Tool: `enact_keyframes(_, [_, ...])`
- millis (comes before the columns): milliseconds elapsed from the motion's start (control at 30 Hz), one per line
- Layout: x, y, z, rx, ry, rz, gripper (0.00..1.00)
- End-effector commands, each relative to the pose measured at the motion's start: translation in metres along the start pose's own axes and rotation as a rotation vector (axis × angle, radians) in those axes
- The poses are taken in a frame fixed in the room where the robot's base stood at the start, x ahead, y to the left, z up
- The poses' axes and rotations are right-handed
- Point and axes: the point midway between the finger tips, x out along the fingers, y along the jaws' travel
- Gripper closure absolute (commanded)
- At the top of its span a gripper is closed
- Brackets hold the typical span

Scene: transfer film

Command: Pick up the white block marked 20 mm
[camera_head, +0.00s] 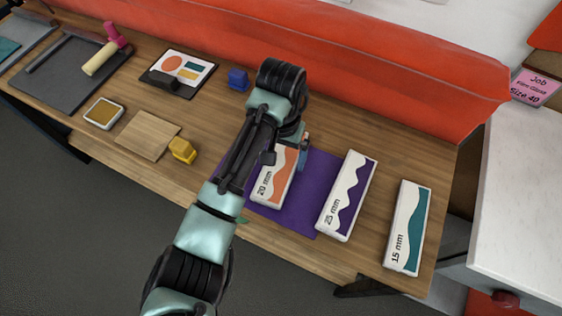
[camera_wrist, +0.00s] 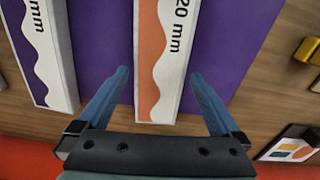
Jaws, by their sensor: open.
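The white block marked 20 mm (camera_head: 266,186) has an orange wavy side and lies on a purple mat (camera_head: 290,215), partly hidden by my arm in the head view. In the wrist view the block (camera_wrist: 170,50) runs up the middle between my fingers. My gripper (camera_wrist: 162,85) is open, its two blue fingers apart on either side of the block's near end, with visible gaps and nothing held. In the head view the gripper is mostly hidden behind my wrist. I cannot tell its exact height above the block.
A white block marked 25 mm (camera_head: 347,195) with a purple wave lies close to the right, partly on the mat. A 15 mm block (camera_head: 408,227) is farther right. A yellow piece (camera_head: 183,150) and wooden board (camera_head: 148,136) lie left. A red-orange barrier (camera_head: 390,75) runs behind.

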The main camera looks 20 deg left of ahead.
Motion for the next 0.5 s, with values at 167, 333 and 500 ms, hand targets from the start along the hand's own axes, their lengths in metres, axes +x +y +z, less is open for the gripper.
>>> enact_keyframes(167, [0.018,0.000,0.001,0.000,0.000,0.000,0.00])
enact_keyframes(333, [0.020,0.000,0.000,0.001,0.001,0.000,0.00])
enact_keyframes(500, [0.019,0.000,0.000,0.001,0.001,0.000,0.18])
